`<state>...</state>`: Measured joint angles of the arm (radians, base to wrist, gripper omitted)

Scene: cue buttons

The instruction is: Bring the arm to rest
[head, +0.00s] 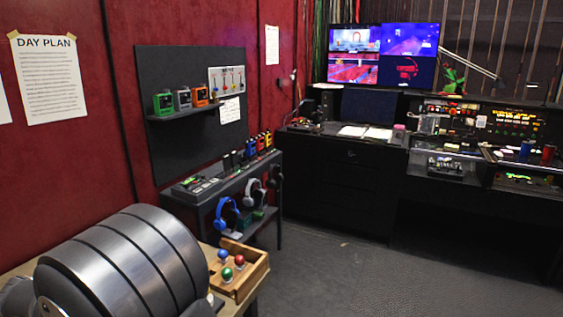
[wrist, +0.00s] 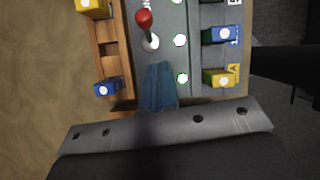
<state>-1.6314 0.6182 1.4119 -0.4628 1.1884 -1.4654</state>
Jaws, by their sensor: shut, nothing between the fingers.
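My gripper (wrist: 158,72) shows in the wrist view as two blue-grey fingers pressed together, pointing up the picture. They are shut and empty, over the lower part of a grey panel (wrist: 172,12). A red-knobbed lever (wrist: 144,20) stands on the panel just beyond the fingertips. I cannot tell how high the fingers are above the panel. In the head view a large silver segmented part of my arm fills the lower left, and my fingers are not visible there.
White round lights (wrist: 180,40) line the panel. Blue (wrist: 222,35) and yellow (wrist: 220,77) blocks sit to its right, and another blue block (wrist: 107,88) to its left. A wooden box (head: 252,271) with coloured knobs stands beside my arm. The floor (head: 350,270) is open.

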